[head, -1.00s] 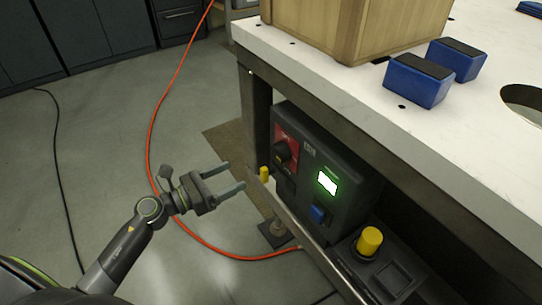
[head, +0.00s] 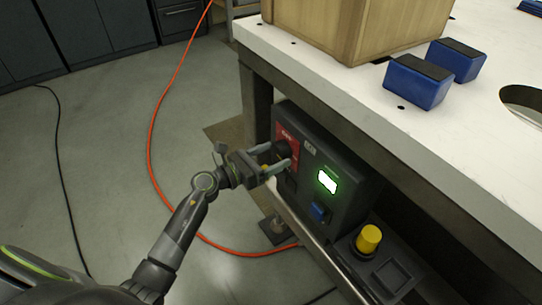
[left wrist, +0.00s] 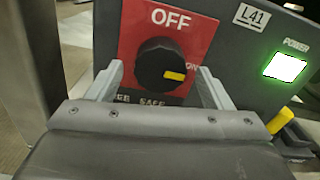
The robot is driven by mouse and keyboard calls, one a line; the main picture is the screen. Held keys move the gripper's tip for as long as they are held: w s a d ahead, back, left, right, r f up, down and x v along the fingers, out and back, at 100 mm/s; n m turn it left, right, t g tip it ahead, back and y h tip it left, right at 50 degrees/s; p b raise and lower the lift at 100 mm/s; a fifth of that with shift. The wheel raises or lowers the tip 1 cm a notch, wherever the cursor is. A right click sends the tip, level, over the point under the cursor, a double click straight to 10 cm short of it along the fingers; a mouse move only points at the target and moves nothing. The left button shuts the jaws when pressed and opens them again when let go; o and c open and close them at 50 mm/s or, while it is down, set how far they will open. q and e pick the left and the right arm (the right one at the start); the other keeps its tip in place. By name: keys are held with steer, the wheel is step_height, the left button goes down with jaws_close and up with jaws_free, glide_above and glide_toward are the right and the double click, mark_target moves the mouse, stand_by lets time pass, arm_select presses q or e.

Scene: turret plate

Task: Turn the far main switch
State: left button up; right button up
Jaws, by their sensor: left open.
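The main switch is a round black knob (left wrist: 160,62) with a yellow pointer, on a red plate (left wrist: 205,38) marked OFF at top. In the left wrist view its pointer points right, at the ON mark. It is on the front of a dark box (head: 335,205) under the table edge; in the head view my gripper partly hides the knob. My left gripper (head: 272,158) is open, with its fingers on the left and right of the knob in the left wrist view. I cannot tell whether they touch it. My right gripper is out of view.
The box has a label L41 (left wrist: 251,17), a lit green POWER window (head: 327,181) and a blue part (head: 319,211). A yellow knob (head: 369,238) stands nearer. The white tabletop (head: 330,85) overhangs the box. An orange cable (head: 152,130) lies on the floor.

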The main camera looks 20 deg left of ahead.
arm_select(q)
steer(key=c, duration=1)
